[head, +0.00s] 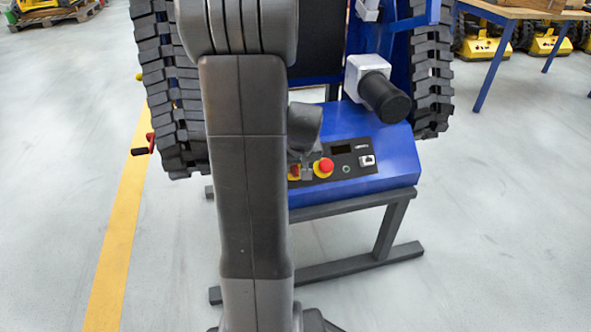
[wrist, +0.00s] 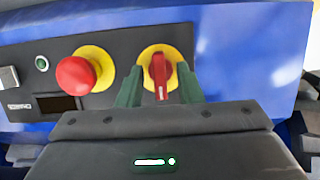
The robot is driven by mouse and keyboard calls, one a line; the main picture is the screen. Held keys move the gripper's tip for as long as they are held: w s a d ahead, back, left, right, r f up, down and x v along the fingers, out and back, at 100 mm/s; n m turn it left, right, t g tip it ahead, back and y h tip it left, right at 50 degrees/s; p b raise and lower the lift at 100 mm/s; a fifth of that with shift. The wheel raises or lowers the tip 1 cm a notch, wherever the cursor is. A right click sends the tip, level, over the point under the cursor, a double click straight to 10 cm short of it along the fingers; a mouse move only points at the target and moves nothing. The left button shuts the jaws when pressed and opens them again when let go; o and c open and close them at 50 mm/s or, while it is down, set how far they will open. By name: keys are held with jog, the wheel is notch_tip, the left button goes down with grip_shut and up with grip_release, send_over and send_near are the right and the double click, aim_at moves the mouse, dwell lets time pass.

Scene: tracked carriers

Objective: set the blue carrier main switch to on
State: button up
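The blue carrier (head: 395,172) stands in front of me on a dark frame, with a black control panel on its sloped face. Its main switch (wrist: 159,70) is a red handle on a round yellow plate. In the wrist view the handle lies nearly upright in the picture. My gripper (wrist: 159,87) has its two green fingers apart, one on each side of the handle. Gaps show between the fingers and the handle, so it is open around it. In the head view my arm hides most of the switch.
A red mushroom button (wrist: 76,76) on a yellow ring sits close beside the switch. The panel also has a small round green-ringed button (wrist: 42,64) and a dark display (wrist: 57,104). A black cylinder (head: 385,97) juts out above the panel. Black tracks (head: 432,75) flank the carrier.

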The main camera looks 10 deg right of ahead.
grip_shut()
jog(key=shift+m, duration=0.3)
jog(key=m+y+p, duration=0.1)
jog(key=m, duration=0.2)
jog(key=shift+d, duration=0.1)
jog(key=m, duration=0.2)
jog(key=m+t+y, duration=0.1)
jog(key=m, duration=0.1)
jog(key=shift+s+f+m+y, duration=0.1)
jog(key=shift+f+m+y, duration=0.05)
jog(key=shift+m+y, duration=0.15)
jog(key=m, duration=0.4)
jog(key=shift+d+t+y, duration=0.1)
jog(key=shift+t+y, duration=0.2)
jog(key=shift+t, duration=0.1)
jog(key=m+t+b, duration=0.1)
jog(key=m, duration=0.3)
jog(key=shift+s+f+y, duration=0.1)
jog(key=shift+y, duration=0.2)
jog(key=shift+m, duration=0.3)
